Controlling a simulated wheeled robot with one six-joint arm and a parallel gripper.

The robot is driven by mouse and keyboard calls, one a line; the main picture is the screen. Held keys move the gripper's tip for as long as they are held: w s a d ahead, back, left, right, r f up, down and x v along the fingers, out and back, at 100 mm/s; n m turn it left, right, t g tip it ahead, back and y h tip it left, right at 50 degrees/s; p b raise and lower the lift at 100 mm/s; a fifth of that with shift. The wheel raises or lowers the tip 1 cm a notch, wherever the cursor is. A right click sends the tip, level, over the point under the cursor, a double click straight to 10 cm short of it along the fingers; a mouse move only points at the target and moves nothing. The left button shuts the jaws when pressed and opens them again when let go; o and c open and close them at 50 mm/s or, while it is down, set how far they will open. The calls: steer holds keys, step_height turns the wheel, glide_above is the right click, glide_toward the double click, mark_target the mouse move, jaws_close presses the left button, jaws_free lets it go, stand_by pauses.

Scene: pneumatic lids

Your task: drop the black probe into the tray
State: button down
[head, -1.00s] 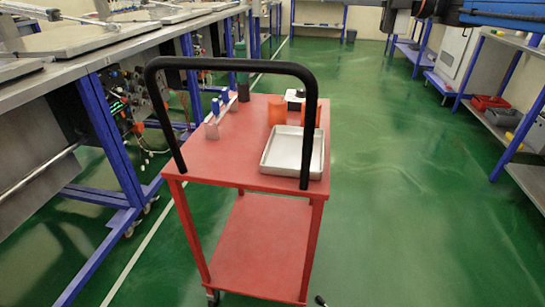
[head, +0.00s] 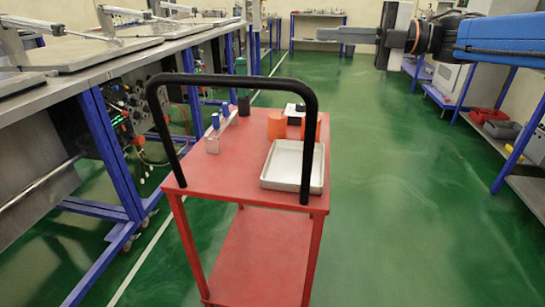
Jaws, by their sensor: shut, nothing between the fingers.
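The tray (head: 264,180) is a shallow silver-grey pan, empty, at the right front of the red cart's top. A short black cylinder (head: 243,106) stands upright at the back left of the cart top; I cannot tell whether it is the black probe. A grey holder (head: 212,145) with two blue-topped items (head: 215,121) stands to its front left. My gripper (head: 318,34) is shut and empty. It reaches in from the upper right, pointing left, and appears above and beyond the cart in the picture, apart from everything on it.
The red cart (head: 205,178) has a black arched handle (head: 235,79) at the near side. An orange cup (head: 277,125) and a black-and-white device (head: 295,113) stand behind the tray. Workbenches (head: 90,75) line the left; shelves (head: 515,155) are at right. Green floor between is clear.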

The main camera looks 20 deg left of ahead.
steer(key=c, duration=2)
jaws_free()
steer(key=shift+c, duration=0.2)
steer(key=v, duration=1.7)
steer(key=shift+d, duration=0.2)
steer(key=shift+f, duration=0.1)
